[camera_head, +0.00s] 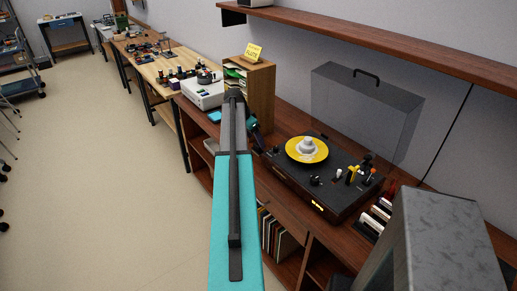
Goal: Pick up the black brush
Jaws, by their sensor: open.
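My teal and grey arm reaches up the middle of the view. My gripper (259,141) shows small and partly hidden beyond the arm, beside the left edge of the black record player; its fingertips are hard to make out. I cannot single out the black brush for sure. Several small dark and coloured pieces sit on and around the right part of the record player (285,180), too small to tell apart. My gripper is apart from these pieces, to their left. I see nothing held in it.
A yellow disc (307,150) with a pale grey piece lies on the player. A wooden rack (262,92) with a yellow sign stands behind my arm. A clear case (365,105) stands behind the player. A grey speckled box (445,240) fills the right front. A shelf (390,40) overhangs the bench.

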